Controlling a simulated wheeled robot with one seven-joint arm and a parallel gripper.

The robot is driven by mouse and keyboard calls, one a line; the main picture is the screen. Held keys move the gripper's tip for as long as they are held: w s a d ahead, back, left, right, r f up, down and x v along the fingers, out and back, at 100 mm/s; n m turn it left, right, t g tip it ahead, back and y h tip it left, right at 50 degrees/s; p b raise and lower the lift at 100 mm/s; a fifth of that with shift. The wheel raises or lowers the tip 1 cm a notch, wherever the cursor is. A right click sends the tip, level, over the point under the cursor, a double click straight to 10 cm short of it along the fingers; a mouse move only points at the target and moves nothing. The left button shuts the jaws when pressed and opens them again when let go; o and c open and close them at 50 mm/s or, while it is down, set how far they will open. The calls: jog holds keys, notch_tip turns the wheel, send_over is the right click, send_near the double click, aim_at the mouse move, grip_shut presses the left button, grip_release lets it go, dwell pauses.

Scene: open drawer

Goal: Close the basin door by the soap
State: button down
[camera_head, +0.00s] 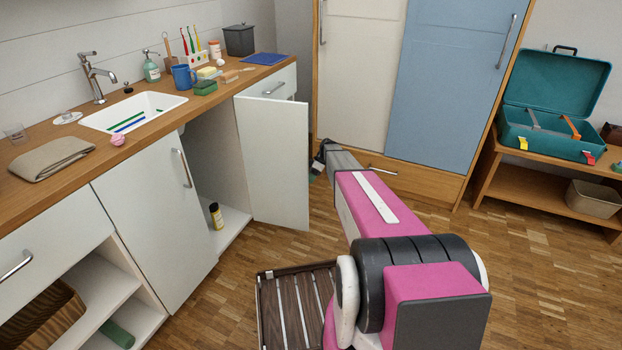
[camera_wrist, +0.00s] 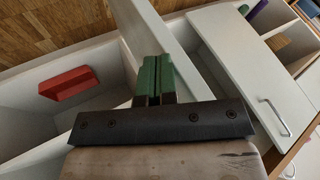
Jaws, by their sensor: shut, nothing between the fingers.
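The basin door (camera_head: 275,160) near the soap side is a white panel standing wide open, swung out from the cabinet under the counter. The soap bottle (camera_head: 151,68) stands on the counter behind the basin (camera_head: 135,111). My gripper (camera_head: 318,163) is just right of the door's free edge in the head view; whether it touches the door I cannot tell. In the wrist view my gripper's green fingers (camera_wrist: 158,76) are together and hold nothing. A pale panel (camera_wrist: 165,35), apparently the open door, runs beside and behind them.
The other basin door (camera_head: 158,219) is closed. A red object (camera_wrist: 68,82) lies in a white compartment. A slatted wooden crate (camera_head: 262,312) is on the floor by my arm. A tall wardrobe (camera_head: 440,80) stands behind my gripper.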

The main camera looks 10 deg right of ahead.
jog(key=s+a+m+t, duration=0.6)
jog(key=s+a+m, duration=0.3)
jog(key=s+a, duration=0.95)
jog(key=w+a+m+t+h, duration=0.1)
jog(key=a+m, duration=0.3)
jog(key=a, duration=2.2)
jog(key=shift+w+m+t+h, duration=0.3)
jog(key=shift+w+m+t, duration=0.1)
jog(key=shift+w+t, duration=0.15)
jog(key=shift+s+d, duration=0.1)
